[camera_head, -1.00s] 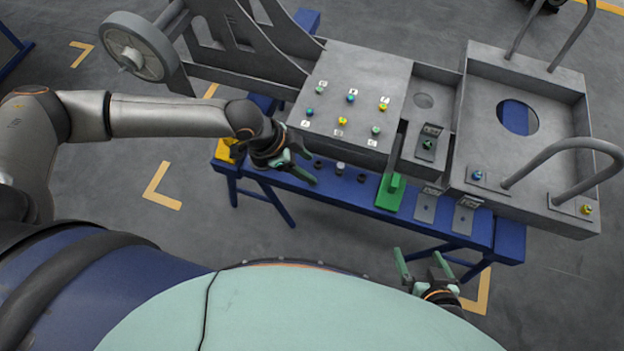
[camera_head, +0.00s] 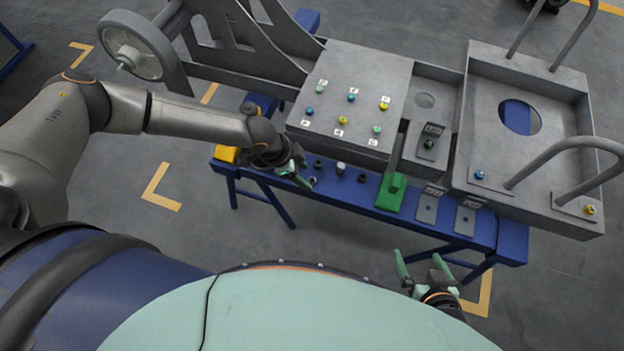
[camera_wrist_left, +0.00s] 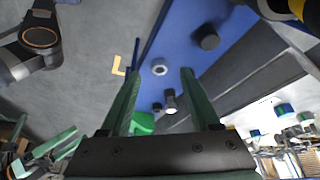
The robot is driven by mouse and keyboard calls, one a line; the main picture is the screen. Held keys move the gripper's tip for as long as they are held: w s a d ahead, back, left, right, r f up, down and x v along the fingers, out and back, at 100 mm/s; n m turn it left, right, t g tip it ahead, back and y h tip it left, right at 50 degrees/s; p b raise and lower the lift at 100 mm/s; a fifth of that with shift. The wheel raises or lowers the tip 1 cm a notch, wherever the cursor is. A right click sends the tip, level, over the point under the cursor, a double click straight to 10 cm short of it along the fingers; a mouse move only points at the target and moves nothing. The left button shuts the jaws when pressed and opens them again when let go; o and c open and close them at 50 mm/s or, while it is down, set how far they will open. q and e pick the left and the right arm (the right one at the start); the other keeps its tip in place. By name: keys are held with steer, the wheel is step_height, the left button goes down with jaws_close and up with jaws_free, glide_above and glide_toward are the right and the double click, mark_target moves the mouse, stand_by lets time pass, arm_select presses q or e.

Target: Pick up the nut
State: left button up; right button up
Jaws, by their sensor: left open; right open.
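The nut (camera_wrist_left: 159,67) is a small grey metal ring with a light hole, lying on the blue bench top near its edge. In the left wrist view it shows ahead, between the lines of my two fingers. In the head view it is a small ring (camera_head: 312,181) right beside my left fingertips. My left gripper (camera_head: 301,175) is open and empty, close over the bench; it also shows in the left wrist view (camera_wrist_left: 160,73). My right gripper (camera_head: 421,268) is open and empty, low in front of the bench, away from the nut.
Black cylinders (camera_head: 318,163) (camera_head: 361,178) and a silver-topped part (camera_head: 340,168) stand close to the nut on the blue bench (camera_head: 400,220). A green block (camera_head: 391,193) stands further right. The grey panel box (camera_head: 352,90) with coloured knobs rises behind.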

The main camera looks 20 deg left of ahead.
arm_select(q)
steer(key=x, duration=0.2)
steer(key=shift+f, duration=0.3)
jaws_close()
